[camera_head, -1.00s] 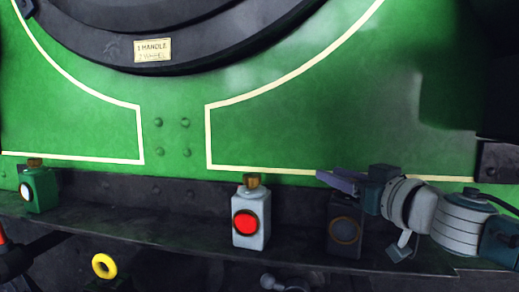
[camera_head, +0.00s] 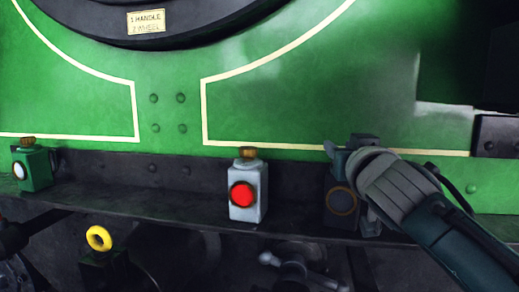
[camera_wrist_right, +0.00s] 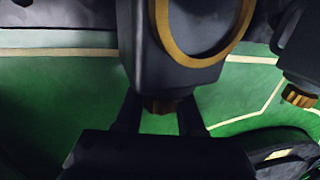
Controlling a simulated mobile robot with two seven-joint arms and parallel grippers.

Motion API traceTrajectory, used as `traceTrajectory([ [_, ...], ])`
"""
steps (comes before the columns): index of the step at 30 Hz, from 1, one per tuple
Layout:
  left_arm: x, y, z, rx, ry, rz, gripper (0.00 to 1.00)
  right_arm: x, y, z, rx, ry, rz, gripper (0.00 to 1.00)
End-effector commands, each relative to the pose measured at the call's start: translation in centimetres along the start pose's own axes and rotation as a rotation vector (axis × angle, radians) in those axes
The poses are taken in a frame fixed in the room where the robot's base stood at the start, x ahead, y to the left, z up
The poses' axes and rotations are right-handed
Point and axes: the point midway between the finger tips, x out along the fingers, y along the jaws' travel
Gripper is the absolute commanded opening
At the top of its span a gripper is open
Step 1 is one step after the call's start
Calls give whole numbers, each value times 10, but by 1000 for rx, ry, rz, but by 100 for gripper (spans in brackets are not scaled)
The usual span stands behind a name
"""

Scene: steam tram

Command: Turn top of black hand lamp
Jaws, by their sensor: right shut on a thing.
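The black hand lamp (camera_head: 342,205) stands upright on the dark ledge at the right in the head view, its round lens ringed in brass. My right gripper (camera_wrist_right: 158,110) is shut on that top. In the head view my right gripper (camera_head: 340,150) is over the lamp, and my wrist hides the top and part of the lamp's right side. My left gripper is not in view.
A white lamp (camera_head: 247,212) with a red lens stands left of the black lamp on the ledge (camera_head: 190,200). A green lamp (camera_head: 35,170) is at far left. A yellow ring (camera_head: 98,238) is below the ledge. The ledge between the white and green lamps is clear.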

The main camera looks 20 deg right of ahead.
Motion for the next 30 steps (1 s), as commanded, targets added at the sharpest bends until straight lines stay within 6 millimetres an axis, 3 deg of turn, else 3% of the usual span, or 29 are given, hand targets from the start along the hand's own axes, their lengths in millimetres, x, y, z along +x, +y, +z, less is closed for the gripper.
traceTrajectory([
  [28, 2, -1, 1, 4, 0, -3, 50, 0, 0, -2, -1, 4, 13, 0],
  [29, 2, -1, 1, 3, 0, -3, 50, 0, 0, -2, -1, 4, 13, 41],
  [30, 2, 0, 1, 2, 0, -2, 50, 0, 0, -2, -1, 4, 13, 46],
])
